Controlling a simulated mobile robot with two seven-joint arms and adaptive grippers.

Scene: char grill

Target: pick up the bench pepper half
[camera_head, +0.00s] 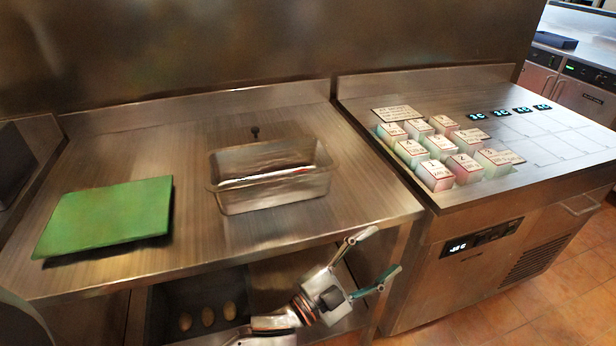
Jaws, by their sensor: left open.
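I cannot make out a pepper half anywhere on the steel bench (180,255). A small dark knob-like thing (255,131) stands behind the metal pan; I cannot tell what it is. My left gripper (379,254) is at the bottom centre, in front of the bench's front edge. Its two fingers are spread apart with nothing between them. My right gripper is not in view.
An empty-looking metal pan (275,203) stands mid-bench. A green cutting board (108,217) lies at left. Three brown oval things (208,317) sit on the shelf below. Several labelled blocks (435,175) stand on the right counter (475,195). Bare bench lies between board and pan.

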